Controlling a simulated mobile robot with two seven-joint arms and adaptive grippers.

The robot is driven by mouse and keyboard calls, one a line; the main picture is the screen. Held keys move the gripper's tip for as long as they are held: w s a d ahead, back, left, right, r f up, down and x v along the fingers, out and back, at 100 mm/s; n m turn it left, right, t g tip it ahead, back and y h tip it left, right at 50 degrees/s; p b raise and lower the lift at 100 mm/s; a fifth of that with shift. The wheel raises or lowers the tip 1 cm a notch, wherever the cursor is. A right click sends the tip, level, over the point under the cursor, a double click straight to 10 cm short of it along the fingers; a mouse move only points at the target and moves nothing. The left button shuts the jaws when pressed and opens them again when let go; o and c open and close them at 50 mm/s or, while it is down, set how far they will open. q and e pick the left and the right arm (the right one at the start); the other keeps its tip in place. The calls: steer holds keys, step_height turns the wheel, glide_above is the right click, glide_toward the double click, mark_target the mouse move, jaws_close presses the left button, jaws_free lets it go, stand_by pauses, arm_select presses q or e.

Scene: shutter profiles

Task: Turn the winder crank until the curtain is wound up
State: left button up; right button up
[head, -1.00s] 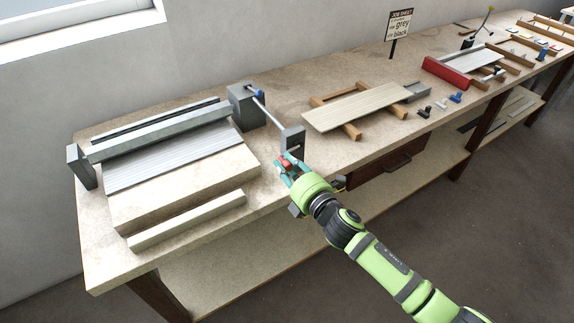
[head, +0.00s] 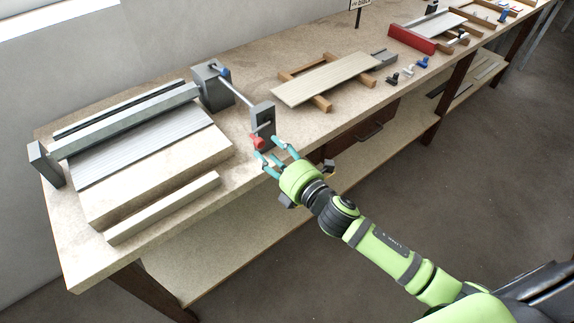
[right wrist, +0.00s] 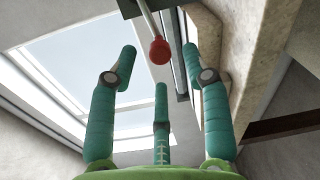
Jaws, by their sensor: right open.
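The winder stands on the bench at the left, with a grey roller box (head: 125,122) between two end brackets. The ridged grey curtain (head: 140,153) lies below the roller, over a pale block. A shaft runs from the winder to a dark grey bracket (head: 262,124), where the crank has a red knob (head: 258,143). The knob also shows in the right wrist view (right wrist: 159,50), on a thin rod beyond the fingers. My right gripper (head: 270,153) is open, its teal fingers close to the knob but apart from it. My left gripper is not in view.
A pale slat (head: 325,78) on a wooden frame lies right of the crank. Small clamps (head: 392,79) and a red block (head: 411,38) are farther right. A pale bar (head: 163,207) lies along the front bench edge.

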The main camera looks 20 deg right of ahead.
steer(key=v, duration=0.6)
steer(key=shift+s+d, duration=0.2)
steer(key=shift+s, duration=0.15)
